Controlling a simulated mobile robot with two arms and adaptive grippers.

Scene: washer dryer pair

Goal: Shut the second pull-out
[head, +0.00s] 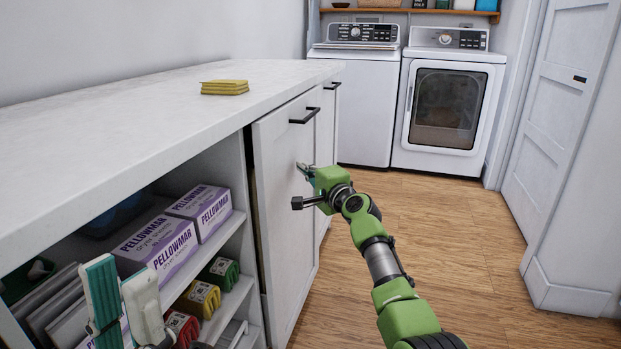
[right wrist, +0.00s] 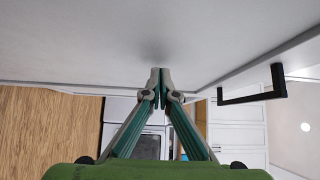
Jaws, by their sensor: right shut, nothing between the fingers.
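Two tall white pull-out fronts with black bar handles are in the counter's face in the head view: a nearer front (head: 283,215) and a farther front (head: 326,140). The nearer front stands slightly proud of the cabinet, with a narrow dark gap along its left edge. Which one counts as second I cannot tell. My right gripper (head: 306,170) is at the nearer front, below its handle (head: 305,115). In the right wrist view its fingertips (right wrist: 160,76) are together and empty against or very near a white surface. My left gripper (head: 119,275) is open and empty before the shelves.
The white countertop (head: 130,98) carries a stack of yellow cloths (head: 225,87). Open shelves hold purple-and-white boxes (head: 158,248) and small coloured packs. A washer (head: 358,95) and dryer (head: 448,105) stand at the back. The wooden floor (head: 450,220) is clear at right.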

